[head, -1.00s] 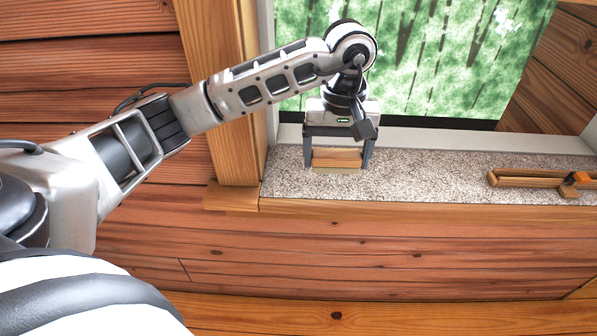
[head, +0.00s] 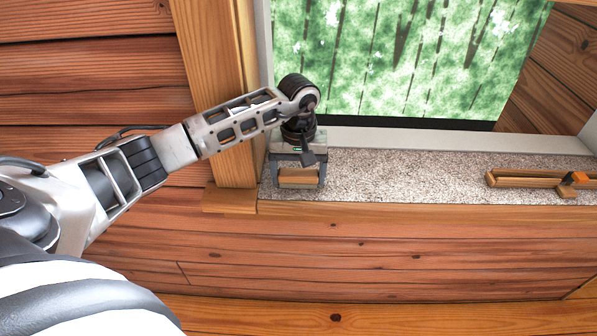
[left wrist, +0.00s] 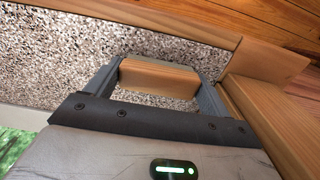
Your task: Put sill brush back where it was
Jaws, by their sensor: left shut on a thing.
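The sill brush (head: 299,181) shows as a light wooden block between the fingers of my left gripper (head: 298,184), at the left end of the speckled window sill (head: 400,172). The gripper points down and is shut on the block. In the left wrist view the block (left wrist: 160,77) spans between the two dark fingers of the gripper (left wrist: 158,84). The speckled sill shows around it. The brush's underside is hidden, and I cannot tell whether it touches the sill. My right gripper is not in view.
A wooden window post (head: 226,120) stands close to the left of the gripper. A wooden holder (head: 525,179) with an orange-topped piece (head: 574,179) lies at the sill's right. The window (head: 400,60) is behind. The middle of the sill is clear.

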